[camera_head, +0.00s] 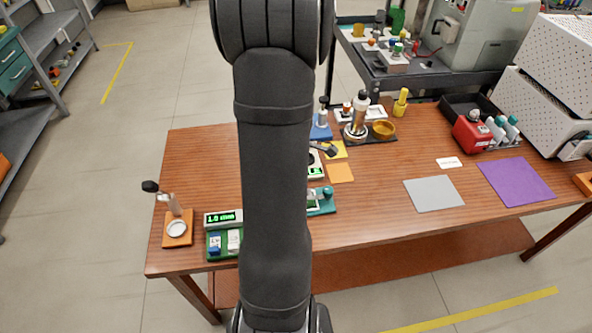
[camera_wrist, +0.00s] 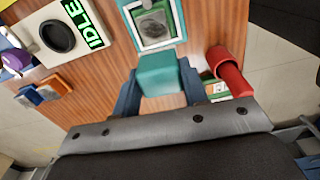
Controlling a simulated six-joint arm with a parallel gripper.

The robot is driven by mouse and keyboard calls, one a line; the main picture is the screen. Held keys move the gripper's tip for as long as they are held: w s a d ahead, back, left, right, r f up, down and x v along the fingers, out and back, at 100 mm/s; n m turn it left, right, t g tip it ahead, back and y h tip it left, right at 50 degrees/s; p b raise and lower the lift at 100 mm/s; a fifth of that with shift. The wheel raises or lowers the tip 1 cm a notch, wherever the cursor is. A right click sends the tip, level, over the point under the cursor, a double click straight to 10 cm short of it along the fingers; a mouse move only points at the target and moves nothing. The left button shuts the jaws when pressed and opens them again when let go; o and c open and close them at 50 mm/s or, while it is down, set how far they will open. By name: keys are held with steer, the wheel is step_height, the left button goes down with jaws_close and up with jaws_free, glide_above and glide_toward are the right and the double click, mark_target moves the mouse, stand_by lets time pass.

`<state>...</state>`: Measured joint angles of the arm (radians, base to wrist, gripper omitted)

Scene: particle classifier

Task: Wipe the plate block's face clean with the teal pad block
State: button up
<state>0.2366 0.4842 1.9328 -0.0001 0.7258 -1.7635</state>
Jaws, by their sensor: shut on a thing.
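The teal pad block (camera_wrist: 160,76) is held between the two blue fingers of my gripper (camera_wrist: 158,92) in the wrist view. My gripper is shut on it. Just beyond the pad, the plate block (camera_wrist: 137,18) shows a pale frame around a face with a dark grey smudge (camera_wrist: 155,24). The pad's far edge lies close to the plate block's near edge; I cannot tell whether they touch. In the head view my arm hides the gripper and the pad, and part of a teal base (camera_head: 326,204) shows to the arm's right.
A device with a green IDLE display (camera_wrist: 86,22) and a black round part stands left of the plate block. A red cylinder (camera_wrist: 232,72) is close to the right finger. A grey mat (camera_head: 433,194) and a purple mat (camera_head: 516,181) lie on the table's right, with bare wood around them.

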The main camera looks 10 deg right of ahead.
steer(key=shift+f, duration=2.3)
steer(key=shift+d+r, duration=0.15)
steer(key=shift+d, duration=0.4)
steer(key=shift+c, duration=0.3)
steer(key=shift+d, duration=2.25)
steer(key=shift+a, duration=2.75)
steer(key=shift+r, duration=4.05)
steer(key=shift+w+a+f, duration=0.1)
